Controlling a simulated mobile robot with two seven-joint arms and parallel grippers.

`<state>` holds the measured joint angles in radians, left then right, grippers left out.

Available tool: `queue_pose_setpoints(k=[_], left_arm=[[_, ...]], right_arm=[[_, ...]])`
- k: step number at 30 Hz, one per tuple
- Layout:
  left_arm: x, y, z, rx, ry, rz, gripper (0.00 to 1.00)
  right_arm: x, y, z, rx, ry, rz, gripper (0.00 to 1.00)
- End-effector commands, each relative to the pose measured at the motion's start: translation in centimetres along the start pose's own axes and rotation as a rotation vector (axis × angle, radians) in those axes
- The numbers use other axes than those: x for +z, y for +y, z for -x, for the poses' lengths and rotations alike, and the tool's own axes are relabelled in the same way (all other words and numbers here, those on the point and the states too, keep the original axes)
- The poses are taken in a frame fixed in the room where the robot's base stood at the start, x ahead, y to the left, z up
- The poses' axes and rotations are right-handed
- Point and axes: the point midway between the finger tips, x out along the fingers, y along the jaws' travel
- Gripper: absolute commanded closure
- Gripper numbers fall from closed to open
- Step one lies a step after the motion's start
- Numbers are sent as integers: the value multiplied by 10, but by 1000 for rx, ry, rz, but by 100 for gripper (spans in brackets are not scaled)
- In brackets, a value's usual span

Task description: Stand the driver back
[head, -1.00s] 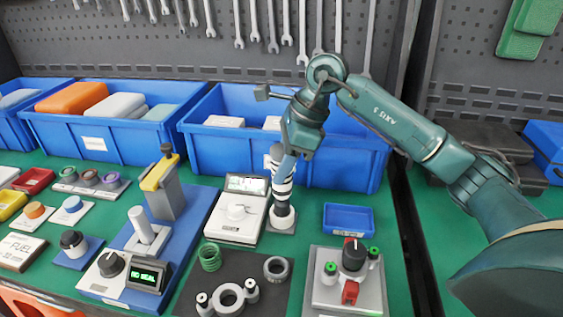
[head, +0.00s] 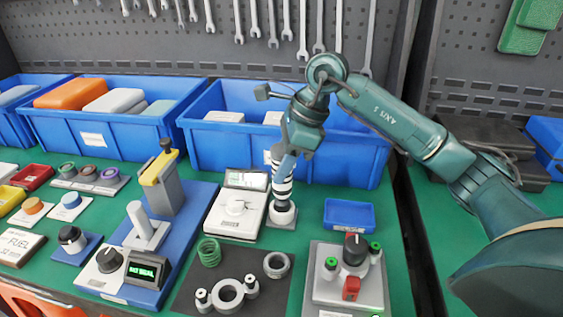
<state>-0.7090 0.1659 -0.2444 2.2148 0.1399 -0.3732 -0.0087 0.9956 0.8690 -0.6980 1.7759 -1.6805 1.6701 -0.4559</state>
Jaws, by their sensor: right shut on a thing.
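My right gripper (head: 284,160) is shut on the driver (head: 282,188), a slim tool with black and white bands. The driver is close to upright, with its top partly hidden by the fingers. Its lower end is at the round white holder (head: 283,215), which stands on a small pale base. The lower tip is out of sight and appears to be inside the holder's mouth. My left gripper is not in view.
A white meter box (head: 236,213) stands close left of the holder, and a small blue tray (head: 349,215) lies to its right. A large blue bin (head: 330,165) is right behind. A grey fixture with knobs (head: 349,275) and a black mat (head: 195,290) lie in front.

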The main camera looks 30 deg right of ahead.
Motion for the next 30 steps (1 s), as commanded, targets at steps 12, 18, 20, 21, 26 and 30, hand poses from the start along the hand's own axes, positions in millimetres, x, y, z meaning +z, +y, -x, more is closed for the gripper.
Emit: queue_pose_setpoints(k=[12, 18, 20, 21, 26, 30], left_arm=[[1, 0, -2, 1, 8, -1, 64], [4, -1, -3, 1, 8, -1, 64], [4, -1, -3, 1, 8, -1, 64], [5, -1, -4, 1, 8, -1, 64], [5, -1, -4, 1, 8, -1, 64], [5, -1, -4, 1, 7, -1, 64]], right_arm=[[-2, -1, -4, -3, -3, 0, 92], [-3, -1, -8, -3, -3, 0, 92], [-4, -1, -9, -3, -3, 0, 92], [-4, -1, -9, -3, -3, 0, 92], [-4, -1, -10, -3, -2, 0, 92], [-4, -1, -10, -3, -2, 0, 92]])
